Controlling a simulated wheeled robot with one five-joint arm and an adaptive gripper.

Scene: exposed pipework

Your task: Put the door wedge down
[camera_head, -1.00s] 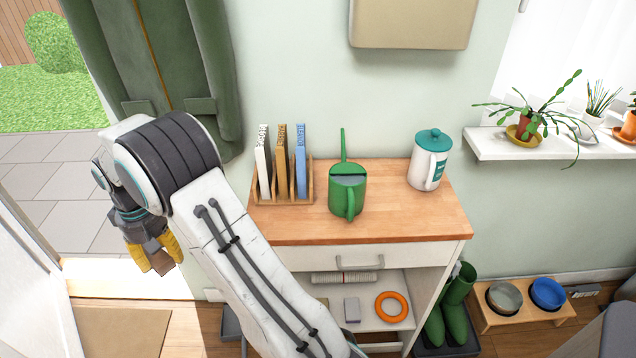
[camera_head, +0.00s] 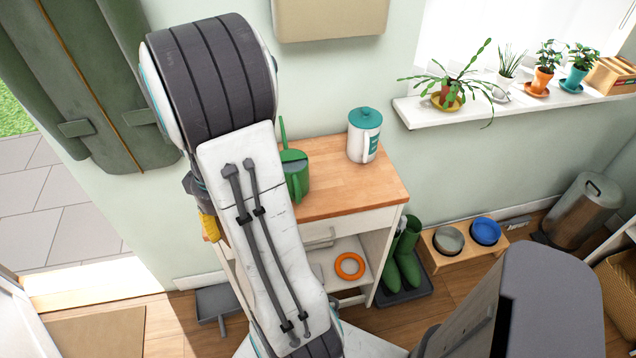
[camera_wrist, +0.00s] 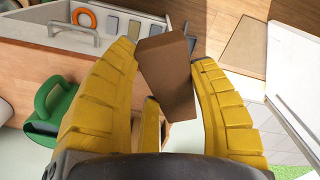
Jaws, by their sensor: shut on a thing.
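In the head view only a bit of a yellow finger (camera_head: 208,228) shows at the left edge of my arm, beside the wooden-topped cabinet (camera_head: 345,180). My arm hides the wedge and the cabinet's left part there.
A green watering can (camera_head: 296,176) and a white jug with a teal lid (camera_head: 364,135) stand on the cabinet. An orange ring (camera_head: 349,266) lies on its shelf. Green boots (camera_head: 404,262) stand to its right. A brown doormat (camera_head: 95,333) lies at the lower left.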

